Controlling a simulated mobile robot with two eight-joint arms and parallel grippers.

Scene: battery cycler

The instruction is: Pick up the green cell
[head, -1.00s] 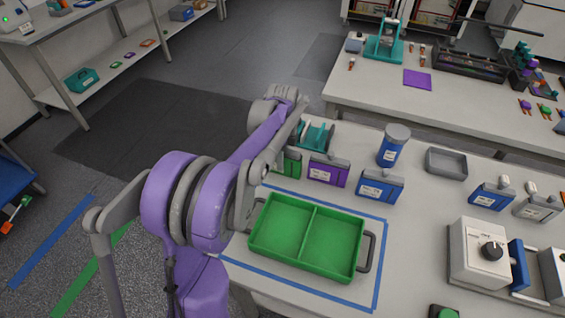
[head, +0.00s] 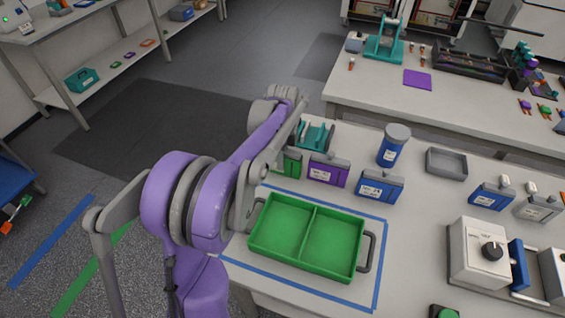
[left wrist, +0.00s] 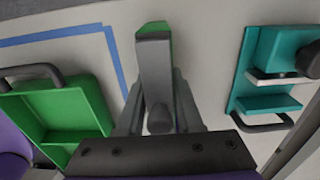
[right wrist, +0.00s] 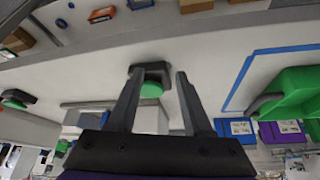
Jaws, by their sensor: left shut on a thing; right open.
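The green cell (head: 288,163) stands on the table behind the green tray, left of a purple cell, partly hidden by my left arm in the head view. In the left wrist view, the green cell (left wrist: 154,28) shows its grey top between the fingers of my left gripper (left wrist: 160,103), which is shut on it. The fingertips are hidden in the head view. My right gripper (right wrist: 158,78) is open and empty; a green button on a dark base shows beyond its fingers.
The green two-part tray (head: 360,257) lies inside a blue tape outline. The purple cell (head: 327,171) and a blue cell (head: 379,186) stand to the right. A teal fixture (head: 318,134) is close behind the green cell. A blue cylinder (head: 394,147) and grey bin (head: 446,163) stand farther right.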

